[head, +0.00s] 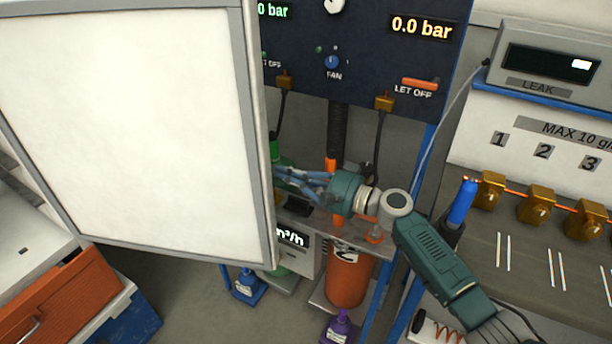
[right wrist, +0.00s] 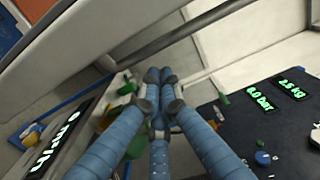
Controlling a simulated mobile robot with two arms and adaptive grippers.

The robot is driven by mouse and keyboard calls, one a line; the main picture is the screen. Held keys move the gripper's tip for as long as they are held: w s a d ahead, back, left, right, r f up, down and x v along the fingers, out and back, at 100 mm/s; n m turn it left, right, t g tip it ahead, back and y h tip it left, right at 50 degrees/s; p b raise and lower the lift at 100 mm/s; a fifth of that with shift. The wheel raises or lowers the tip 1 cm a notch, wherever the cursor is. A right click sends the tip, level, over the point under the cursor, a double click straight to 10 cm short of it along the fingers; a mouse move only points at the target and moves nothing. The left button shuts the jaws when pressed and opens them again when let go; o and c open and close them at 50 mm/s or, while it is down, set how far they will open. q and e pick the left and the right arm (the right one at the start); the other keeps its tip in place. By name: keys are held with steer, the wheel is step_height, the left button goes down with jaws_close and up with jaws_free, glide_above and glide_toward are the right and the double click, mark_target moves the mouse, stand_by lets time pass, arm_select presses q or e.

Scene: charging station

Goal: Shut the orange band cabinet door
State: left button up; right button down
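A large white door panel with a grey frame (head: 135,130) fills the left of the head view, swung out towards me. I take it for the cabinet door; no orange band shows on this face, and its cabinet is hidden. My right gripper (head: 282,178) is just right of the panel's right edge, its blue fingers reaching left with the tips at or behind that edge. In the right wrist view, the right gripper's fingers (right wrist: 160,78) converge with tips together and nothing visible between them. A pale surface with a dark bar lies beyond them; contact cannot be told. My left gripper is not in view.
A dark gauge panel (head: 365,75) stands behind the gripper. An orange cylinder (head: 348,275) stands below my right arm. A bench with brass valves (head: 537,205) is at right. An orange drawer (head: 65,300) sits under the door at lower left. Grey floor shows below the door.

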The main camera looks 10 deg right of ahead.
steer(key=s+p, duration=0.1)
steer(key=s, duration=0.1)
steer(key=s+a+p, duration=0.1)
steer(key=shift+s+a, duration=0.15)
steer(key=shift+s, duration=0.2)
steer(key=shift+f, duration=0.1)
